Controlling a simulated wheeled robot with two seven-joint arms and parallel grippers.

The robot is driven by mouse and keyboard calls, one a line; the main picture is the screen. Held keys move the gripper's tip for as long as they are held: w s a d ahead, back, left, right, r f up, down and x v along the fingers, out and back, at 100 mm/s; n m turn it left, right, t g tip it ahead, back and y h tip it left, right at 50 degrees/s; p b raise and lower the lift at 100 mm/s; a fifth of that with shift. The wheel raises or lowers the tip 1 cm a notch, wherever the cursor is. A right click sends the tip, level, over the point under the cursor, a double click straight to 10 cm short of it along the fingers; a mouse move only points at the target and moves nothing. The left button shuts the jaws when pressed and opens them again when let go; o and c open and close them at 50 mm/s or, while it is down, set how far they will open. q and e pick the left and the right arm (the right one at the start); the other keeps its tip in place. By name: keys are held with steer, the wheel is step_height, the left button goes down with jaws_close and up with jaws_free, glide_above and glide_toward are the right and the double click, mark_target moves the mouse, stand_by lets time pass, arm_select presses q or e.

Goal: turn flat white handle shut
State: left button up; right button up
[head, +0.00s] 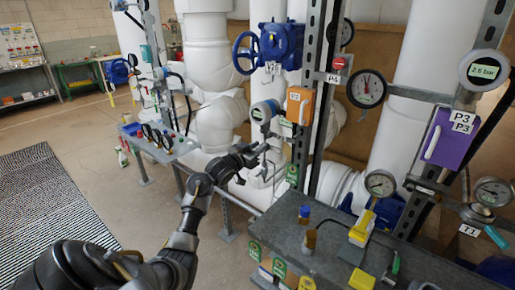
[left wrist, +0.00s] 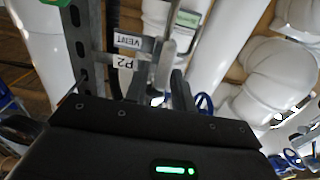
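My left gripper (head: 262,158) reaches in from the left to the pipework below a round blue-and-white gauge (head: 263,111). In the left wrist view my left gripper's two fingers (left wrist: 160,88) stand apart. In the head view the arm and gripper partly hide this spot. My right gripper is not in view.
An orange box (head: 299,105) and a dark upright rail stand just right of the left gripper. A purple box (head: 450,138) and dial gauges are farther right. A grey bench (head: 335,262) with small items lies in front. Large white pipes (head: 208,60) stand behind.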

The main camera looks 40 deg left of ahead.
arm_select(q)
jaws_close()
